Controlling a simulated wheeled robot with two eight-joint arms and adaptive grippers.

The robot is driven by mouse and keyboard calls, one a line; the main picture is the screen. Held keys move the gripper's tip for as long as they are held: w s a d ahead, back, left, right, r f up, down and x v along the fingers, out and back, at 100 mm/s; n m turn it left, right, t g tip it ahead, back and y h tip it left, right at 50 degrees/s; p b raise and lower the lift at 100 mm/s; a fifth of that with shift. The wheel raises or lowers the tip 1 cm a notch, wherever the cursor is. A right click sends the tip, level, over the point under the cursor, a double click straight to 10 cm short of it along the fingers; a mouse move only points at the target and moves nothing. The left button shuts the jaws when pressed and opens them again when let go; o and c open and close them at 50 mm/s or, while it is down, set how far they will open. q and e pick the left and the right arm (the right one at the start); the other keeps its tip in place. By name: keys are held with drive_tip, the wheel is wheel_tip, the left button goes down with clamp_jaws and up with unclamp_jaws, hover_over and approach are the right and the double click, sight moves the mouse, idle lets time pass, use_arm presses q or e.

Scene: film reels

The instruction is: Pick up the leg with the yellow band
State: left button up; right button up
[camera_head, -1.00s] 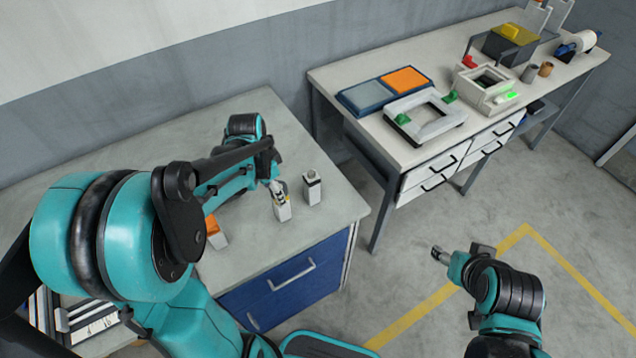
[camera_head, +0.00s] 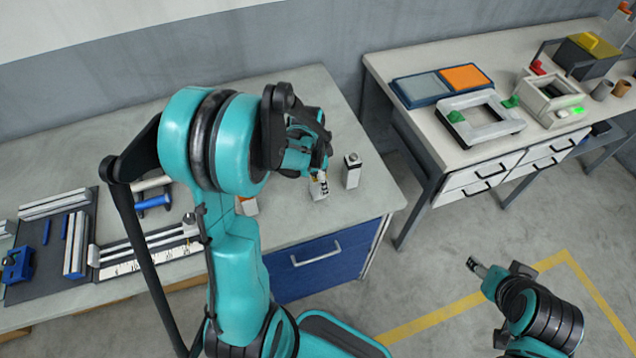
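A short white leg (camera_head: 318,190) stands upright on the grey bench, with a small yellow patch near its dark top. My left gripper (camera_head: 320,176) is at the top of this leg, its fingers around or against it. The fingers are too small and overlapped to show whether they grip it. A second white leg (camera_head: 351,173) with a dark top stands upright just to the right, apart from the gripper. A white and orange piece (camera_head: 247,206) is partly hidden behind my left arm. My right gripper (camera_head: 477,267) hangs over the floor, away from everything; its finger opening is unclear.
The grey bench (camera_head: 290,228) has a blue drawer front (camera_head: 322,272). A dark mat (camera_head: 45,255) with rails and blue parts lies at its left. A white table (camera_head: 440,145) at right holds a blue-orange tray (camera_head: 441,85) and a white frame (camera_head: 482,120).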

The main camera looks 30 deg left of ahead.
use_arm(q)
clamp_jaws()
drive_tip(key=shift+r, duration=0.1)
